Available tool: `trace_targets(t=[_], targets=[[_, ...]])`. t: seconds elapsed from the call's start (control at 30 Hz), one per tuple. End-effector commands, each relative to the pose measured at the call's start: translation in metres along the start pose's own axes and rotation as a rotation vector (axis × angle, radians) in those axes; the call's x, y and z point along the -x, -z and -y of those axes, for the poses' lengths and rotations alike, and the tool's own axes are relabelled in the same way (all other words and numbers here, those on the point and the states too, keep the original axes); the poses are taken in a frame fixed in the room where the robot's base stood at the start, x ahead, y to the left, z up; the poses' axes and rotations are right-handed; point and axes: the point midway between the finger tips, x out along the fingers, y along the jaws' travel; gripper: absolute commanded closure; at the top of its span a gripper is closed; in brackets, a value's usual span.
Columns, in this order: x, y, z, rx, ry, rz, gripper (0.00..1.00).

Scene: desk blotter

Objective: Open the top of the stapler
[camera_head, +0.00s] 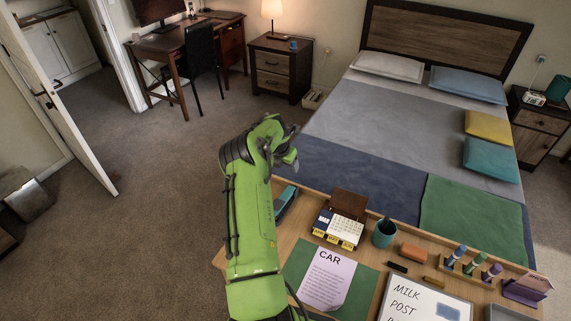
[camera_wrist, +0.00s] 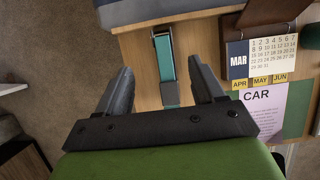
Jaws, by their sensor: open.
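The stapler (camera_head: 286,199), teal with dark parts, lies near the far left edge of the wooden desk, partly hidden by my arm in the head view. In the wrist view the stapler (camera_wrist: 164,58) runs lengthwise away from me, between the two fingers. Whether its top is raised cannot be told. My gripper (camera_head: 287,150) is open and empty, above the desk's left end. In the wrist view my gripper (camera_wrist: 161,67) has one finger on each side of the stapler's line, with no visible contact.
Right of the stapler stand a calendar (camera_head: 339,229) and a teal pen cup (camera_head: 384,233). A CAR sheet (camera_head: 327,281) lies on a green blotter (camera_head: 360,287). The bed (camera_head: 370,125) adjoins the far edge; open floor lies left.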

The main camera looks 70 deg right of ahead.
Motion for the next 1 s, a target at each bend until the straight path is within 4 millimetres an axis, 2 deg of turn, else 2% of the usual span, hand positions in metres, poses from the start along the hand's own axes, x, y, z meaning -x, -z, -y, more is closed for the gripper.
trace_targets(t=[0.07,0.17,0.5,0.63,0.8,1.0], targets=[[0.002,0.0,0.0,0.0,0.0,0.0,0.32],[0.015,-0.001,-0.001,0.001,-0.001,0.002,0.32],[0.108,0.0,-0.001,0.0,-0.004,0.003,0.32],[0.138,0.0,-0.001,0.0,-0.002,0.002,0.32],[0.156,0.0,0.0,0.0,-0.001,0.0,0.32],[0.158,0.0,0.0,0.0,0.0,0.0,0.32]])
